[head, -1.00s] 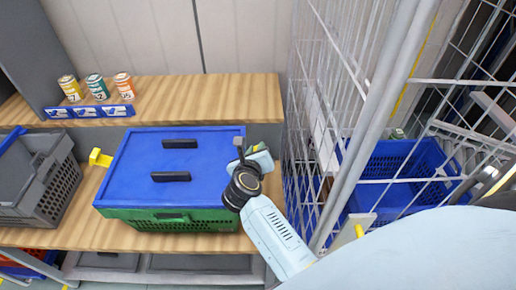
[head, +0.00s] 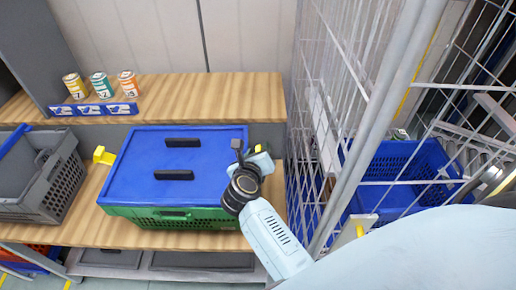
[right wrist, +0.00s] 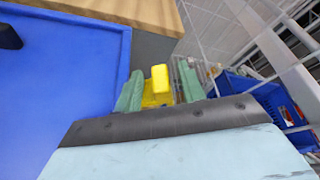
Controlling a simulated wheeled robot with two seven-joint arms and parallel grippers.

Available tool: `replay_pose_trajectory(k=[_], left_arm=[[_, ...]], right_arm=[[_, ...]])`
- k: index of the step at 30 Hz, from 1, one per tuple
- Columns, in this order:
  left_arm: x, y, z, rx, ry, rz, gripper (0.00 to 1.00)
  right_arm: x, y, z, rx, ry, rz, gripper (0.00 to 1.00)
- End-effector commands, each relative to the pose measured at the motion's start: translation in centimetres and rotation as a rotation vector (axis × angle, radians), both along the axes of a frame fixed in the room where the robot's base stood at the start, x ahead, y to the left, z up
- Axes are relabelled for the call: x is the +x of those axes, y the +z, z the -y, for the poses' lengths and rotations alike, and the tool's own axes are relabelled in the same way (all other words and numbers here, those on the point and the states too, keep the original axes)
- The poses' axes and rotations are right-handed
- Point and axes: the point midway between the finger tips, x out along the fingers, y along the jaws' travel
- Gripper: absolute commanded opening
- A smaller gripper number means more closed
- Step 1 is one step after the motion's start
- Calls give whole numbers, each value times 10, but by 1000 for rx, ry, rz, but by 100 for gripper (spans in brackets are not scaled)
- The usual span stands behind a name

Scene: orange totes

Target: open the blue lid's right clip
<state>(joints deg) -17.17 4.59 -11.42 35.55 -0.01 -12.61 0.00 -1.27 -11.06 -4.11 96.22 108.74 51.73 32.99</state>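The blue lid (head: 150,160) lies on a green crate (head: 150,218) on the wooden shelf and has two black handles. The lid also shows at the left of the right wrist view (right wrist: 60,90). The yellow right clip (right wrist: 158,86) is at the lid's right edge, between the two green fingers of my right gripper (right wrist: 161,88). The fingers are apart, one on each side of the clip, with a small gap visible at the right finger. In the head view my right gripper (head: 262,162) mostly hides this clip. The yellow left clip (head: 104,155) sticks outward. My left gripper is not in view.
A wire cage (head: 335,120) stands close to the right of my right arm, with a blue crate (head: 400,165) behind its mesh. A grey crate (head: 62,190) stands left of the green crate. Three cans (head: 100,84) stand on the rear ledge.

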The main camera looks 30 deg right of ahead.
Motion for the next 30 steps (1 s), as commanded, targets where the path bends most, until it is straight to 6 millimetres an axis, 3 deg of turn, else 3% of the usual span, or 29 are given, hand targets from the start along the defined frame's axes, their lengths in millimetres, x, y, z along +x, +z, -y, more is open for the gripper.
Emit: replay_pose_trajectory(k=[7, 15, 30], left_arm=[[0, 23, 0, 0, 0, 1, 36], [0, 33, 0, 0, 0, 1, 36], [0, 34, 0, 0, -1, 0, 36]], right_arm=[[-36, 21, -34, 4, 0, -2, 40], [-68, 34, -64, 1, 0, -2, 40], [-75, 37, -71, 1, 0, 1, 40]])
